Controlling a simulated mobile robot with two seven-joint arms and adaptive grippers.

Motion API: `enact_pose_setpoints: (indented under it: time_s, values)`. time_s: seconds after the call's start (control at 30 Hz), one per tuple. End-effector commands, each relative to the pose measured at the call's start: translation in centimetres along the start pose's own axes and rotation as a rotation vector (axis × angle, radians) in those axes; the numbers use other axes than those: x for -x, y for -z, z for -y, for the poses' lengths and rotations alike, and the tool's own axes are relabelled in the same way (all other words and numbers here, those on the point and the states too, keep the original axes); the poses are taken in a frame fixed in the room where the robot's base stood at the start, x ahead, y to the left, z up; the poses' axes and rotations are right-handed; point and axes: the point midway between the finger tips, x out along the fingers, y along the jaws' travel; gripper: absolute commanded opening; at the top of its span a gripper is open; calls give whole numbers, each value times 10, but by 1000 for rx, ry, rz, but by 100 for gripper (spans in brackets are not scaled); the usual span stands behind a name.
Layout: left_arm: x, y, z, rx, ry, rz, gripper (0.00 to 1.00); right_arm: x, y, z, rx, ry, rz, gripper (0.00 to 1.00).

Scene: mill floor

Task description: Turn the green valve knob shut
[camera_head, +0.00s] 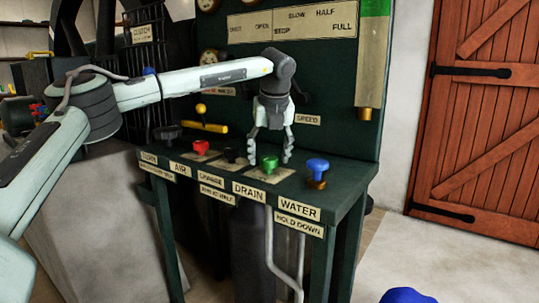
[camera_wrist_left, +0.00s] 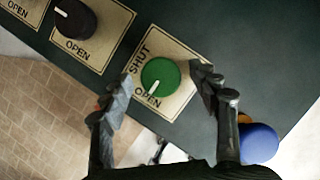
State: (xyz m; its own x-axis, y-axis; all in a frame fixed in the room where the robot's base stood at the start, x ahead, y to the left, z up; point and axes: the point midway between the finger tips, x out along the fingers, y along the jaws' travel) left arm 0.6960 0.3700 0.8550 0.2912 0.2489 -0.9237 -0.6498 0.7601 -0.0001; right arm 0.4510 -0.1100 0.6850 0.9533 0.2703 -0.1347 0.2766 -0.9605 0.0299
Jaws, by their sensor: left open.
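The green valve knob (camera_head: 270,164) sits on the dark green bench top, above the label DRAIN. In the left wrist view the green knob (camera_wrist_left: 160,77) stands on a plate (camera_wrist_left: 185,103) marked SHUT and OPEN, and its white pointer line is at OPEN. My left gripper (camera_head: 269,154) points down over the knob with its fingers open. In the left wrist view its fingertips (camera_wrist_left: 161,73) are on either side of the knob, with a gap visible on both sides. My right gripper is not in view.
A blue knob (camera_head: 317,168) stands right of the green one; a black knob (camera_head: 232,154) and a red knob (camera_head: 200,147) stand left. A yellow lever (camera_head: 204,126) and a hanging weight-like bar (camera_head: 373,60) are behind. A wooden door (camera_head: 480,120) is at right.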

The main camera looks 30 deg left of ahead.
Motion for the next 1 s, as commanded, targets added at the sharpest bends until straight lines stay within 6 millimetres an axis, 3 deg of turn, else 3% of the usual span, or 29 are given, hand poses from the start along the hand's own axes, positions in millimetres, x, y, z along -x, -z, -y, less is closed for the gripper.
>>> enact_pose_setpoints:
  time_s: [0.17, 0.6, 1.0]
  values:
    - [0, 0, 0, 0, 0, 0, 61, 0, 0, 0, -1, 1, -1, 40]
    - [0, 0, 0, 0, 0, 0, 11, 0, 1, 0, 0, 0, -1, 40]
    - [0, 0, -1, -86, 37, -3, 11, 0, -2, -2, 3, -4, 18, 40]
